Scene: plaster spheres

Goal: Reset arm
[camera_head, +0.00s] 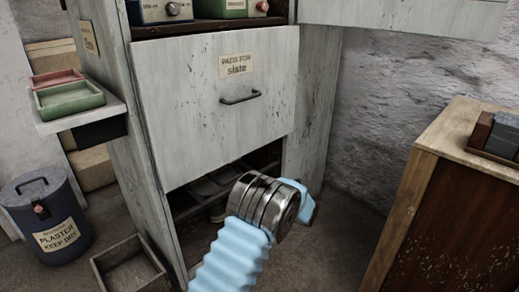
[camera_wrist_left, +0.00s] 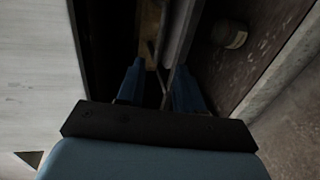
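My left arm comes in from the bottom of the head view, with a light blue sleeve and metal rings. The left gripper (camera_head: 309,208) is mostly hidden behind the wrist there, low in front of the cabinet's dark lower opening. In the left wrist view the two blue fingers (camera_wrist_left: 157,85) stand apart, with no held object visible between them. Beyond them are dark edges of the cabinet interior. My right gripper is not in view.
A pale cabinet front (camera_head: 215,115) labelled "PADS FOR slate" has a dark handle (camera_head: 241,98). A blue plaster bin (camera_head: 45,222) and an open wooden box (camera_head: 130,270) stand left. A wooden cabinet (camera_head: 445,200) stands right. Trays (camera_head: 69,98) sit on a side shelf.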

